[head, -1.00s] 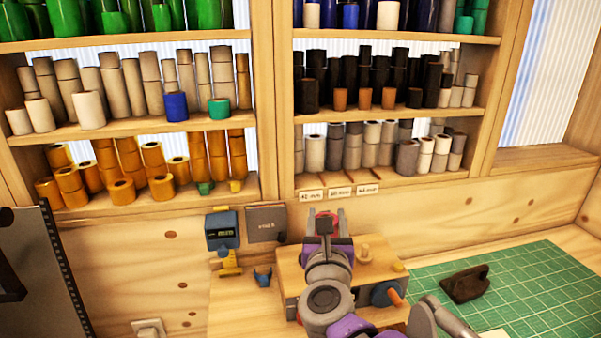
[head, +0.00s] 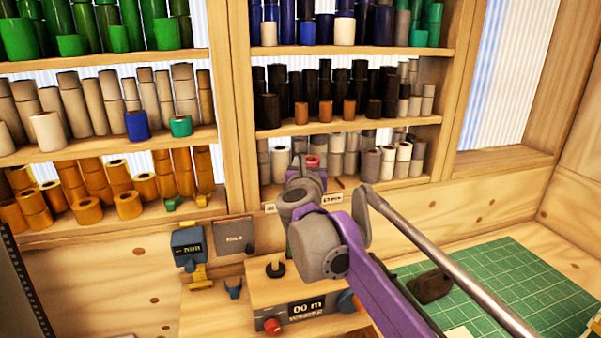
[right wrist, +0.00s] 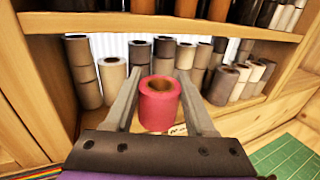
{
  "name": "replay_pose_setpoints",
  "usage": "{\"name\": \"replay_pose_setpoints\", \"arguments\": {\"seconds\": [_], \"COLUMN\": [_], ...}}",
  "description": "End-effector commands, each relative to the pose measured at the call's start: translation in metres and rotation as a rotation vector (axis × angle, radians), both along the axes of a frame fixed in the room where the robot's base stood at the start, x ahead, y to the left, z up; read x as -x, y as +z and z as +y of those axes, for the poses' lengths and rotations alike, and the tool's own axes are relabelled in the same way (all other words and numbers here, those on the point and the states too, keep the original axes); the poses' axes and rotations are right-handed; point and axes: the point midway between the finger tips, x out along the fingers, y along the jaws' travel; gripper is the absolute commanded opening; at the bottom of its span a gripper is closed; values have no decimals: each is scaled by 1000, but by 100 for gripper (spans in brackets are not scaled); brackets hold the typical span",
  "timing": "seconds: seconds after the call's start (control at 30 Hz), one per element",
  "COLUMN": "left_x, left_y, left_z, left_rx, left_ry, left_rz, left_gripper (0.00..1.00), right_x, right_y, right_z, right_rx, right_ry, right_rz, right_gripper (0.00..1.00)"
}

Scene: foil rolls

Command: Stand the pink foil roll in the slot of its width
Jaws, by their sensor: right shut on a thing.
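The pink foil roll (right wrist: 158,104) is upright between the fingers of my right gripper (right wrist: 160,95) in the right wrist view. My right gripper is shut on it. In the head view the pink roll (head: 312,161) shows only as a small piece beyond my right gripper (head: 307,168), in front of the lowest right shelf (head: 400,182). Grey and white rolls (right wrist: 112,80) stand on that shelf behind the pink roll. Small labels (head: 332,199) are on the shelf's front edge, partly hidden by my arm. The slot itself cannot be made out. My left gripper is not in view.
A wooden box with a 00 m display (head: 306,308) stands on the bench below. A blue meter (head: 188,250) hangs at its left. The shelf above (head: 350,125) holds black and brown rolls. A green cutting mat (head: 500,290) lies at right.

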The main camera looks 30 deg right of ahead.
Motion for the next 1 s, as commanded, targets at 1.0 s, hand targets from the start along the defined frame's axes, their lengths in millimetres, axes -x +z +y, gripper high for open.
{"name": "replay_pose_setpoints", "arguments": {"seconds": [1.0], "left_x": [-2], "left_y": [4], "left_z": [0], "left_rx": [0], "left_ry": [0], "left_rz": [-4], "left_gripper": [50], "right_x": [-74], "right_y": [-70], "right_z": [-17], "right_rx": [0], "right_ry": [1], "right_rz": [0], "right_gripper": [0]}}
